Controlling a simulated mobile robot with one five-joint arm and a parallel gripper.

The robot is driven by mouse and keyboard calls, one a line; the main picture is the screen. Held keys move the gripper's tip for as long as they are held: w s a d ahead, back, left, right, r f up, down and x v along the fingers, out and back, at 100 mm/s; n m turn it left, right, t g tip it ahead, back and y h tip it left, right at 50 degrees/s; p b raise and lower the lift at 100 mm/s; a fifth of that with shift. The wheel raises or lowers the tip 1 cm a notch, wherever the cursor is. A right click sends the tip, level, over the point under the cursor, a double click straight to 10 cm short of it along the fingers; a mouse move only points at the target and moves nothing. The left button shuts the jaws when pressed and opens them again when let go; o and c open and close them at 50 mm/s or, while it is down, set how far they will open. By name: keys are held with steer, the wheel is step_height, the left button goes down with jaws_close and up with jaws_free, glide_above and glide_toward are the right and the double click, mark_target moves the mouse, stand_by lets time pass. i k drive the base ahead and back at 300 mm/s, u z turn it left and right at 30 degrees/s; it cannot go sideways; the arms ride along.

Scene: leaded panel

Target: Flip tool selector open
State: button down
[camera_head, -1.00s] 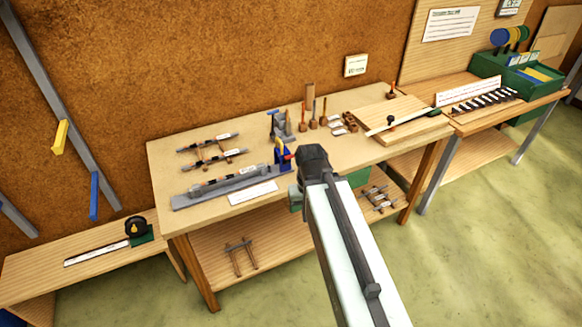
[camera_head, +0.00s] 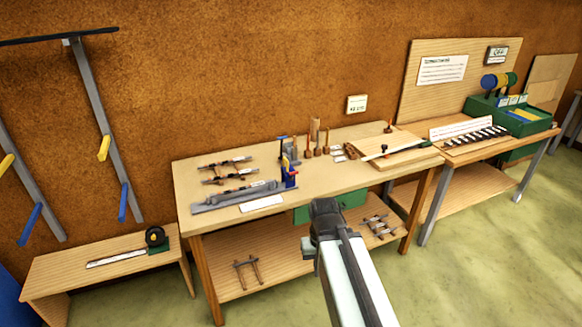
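I cannot tell which thing is the tool selector; no part is clearly marked as one. A grey rail with a tool on it (camera_head: 235,198) lies at the front left of the wooden workbench (camera_head: 350,142). A blue upright piece (camera_head: 289,172) stands at its right end. On the right bench, a row of black pieces (camera_head: 478,141) lies before a white labelled strip (camera_head: 462,127). My gripper (camera_head: 325,210) shows from behind, in front of the workbench's front edge in the picture. Its fingers are hidden, and I see nothing held.
A green drawer (camera_head: 345,205) sits under the workbench top, partly behind my gripper. Wooden-handled tools (camera_head: 315,140) stand at the back. A board (camera_head: 405,147) lies at the right. A low bench (camera_head: 70,268) stands at left. The green floor (camera_head: 480,270) is clear at right.

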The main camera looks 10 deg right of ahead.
mark_target(292, 173)
steer(key=u, duration=0.25)
steer(key=i, duration=1.15)
steer(key=u, duration=0.95)
steer(key=i, duration=0.9)
steer(key=u, duration=0.3)
steer(key=k, duration=0.85)
steer(key=u, duration=0.2)
steer(key=i, duration=0.85)
steer(key=z, duration=0.05)
